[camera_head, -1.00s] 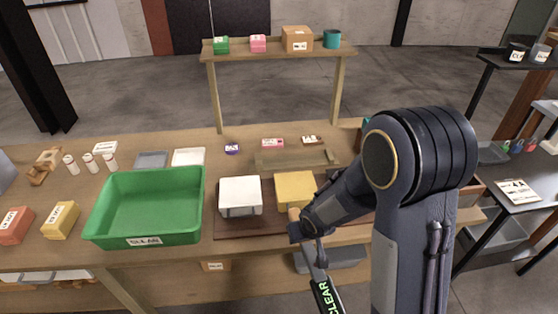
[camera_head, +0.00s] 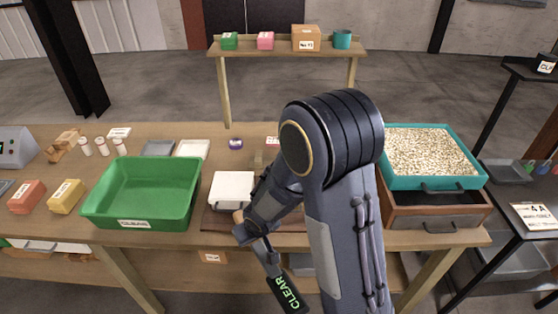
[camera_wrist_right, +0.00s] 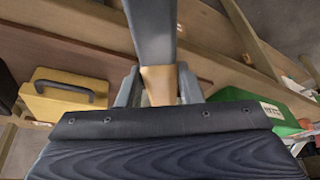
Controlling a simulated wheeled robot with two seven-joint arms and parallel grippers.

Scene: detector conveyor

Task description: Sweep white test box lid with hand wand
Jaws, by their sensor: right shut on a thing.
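The white test box (camera_head: 232,186) sits on the brown mat on the bench, right of the green tray, with its lid facing up. My right gripper (camera_head: 252,232) is in front of the box's lower right edge and is shut on the hand wand (camera_head: 288,293). The wand's dark panel reads CLEAR in green and points down and right, off the bench's front edge. In the right wrist view the wand's tan grip (camera_wrist_right: 158,85) sits between the fingers, with its grey shaft beyond. Any contact between wand and lid is not visible. My left gripper is not in view.
The green tray (camera_head: 91,213) stands left of the white box. The yellow box (camera_wrist_right: 65,97) shows in the wrist view but my arm hides it in the head view. A teal tray of pale pellets (camera_head: 425,152) sits on a drawer unit (camera_head: 405,222) at right.

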